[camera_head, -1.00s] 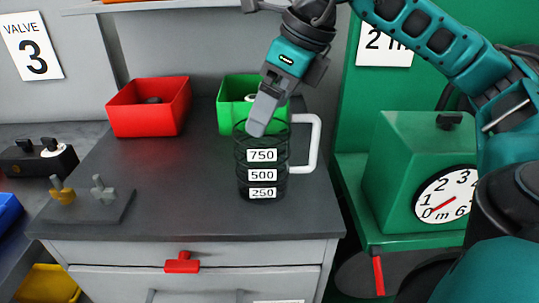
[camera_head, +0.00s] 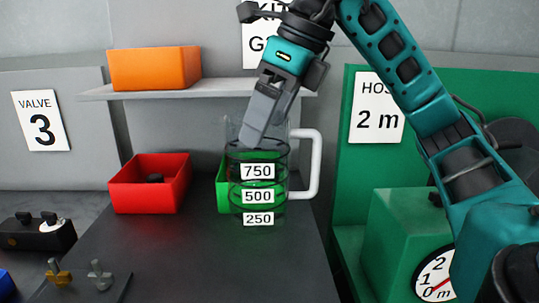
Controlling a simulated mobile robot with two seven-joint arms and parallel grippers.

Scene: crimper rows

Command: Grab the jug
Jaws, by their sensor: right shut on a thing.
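The jug (camera_head: 258,184) is a clear, see-through vessel with labels 750, 500 and 250 and a white handle (camera_head: 315,165) on its right side. My right gripper (camera_head: 254,135) reaches down from above and is shut on the jug at its upper wall. The jug hangs upright above the dark counter top, in front of the green bin. The fingertips partly overlap the rim, so the exact contact is hard to see. My left gripper is not in view.
A red bin (camera_head: 150,189) and a green bin (camera_head: 222,190) stand at the back of the counter (camera_head: 190,260). An orange bin (camera_head: 155,70) sits on the shelf above. A green box with a dial (camera_head: 390,220) is at the right. The counter's middle is clear.

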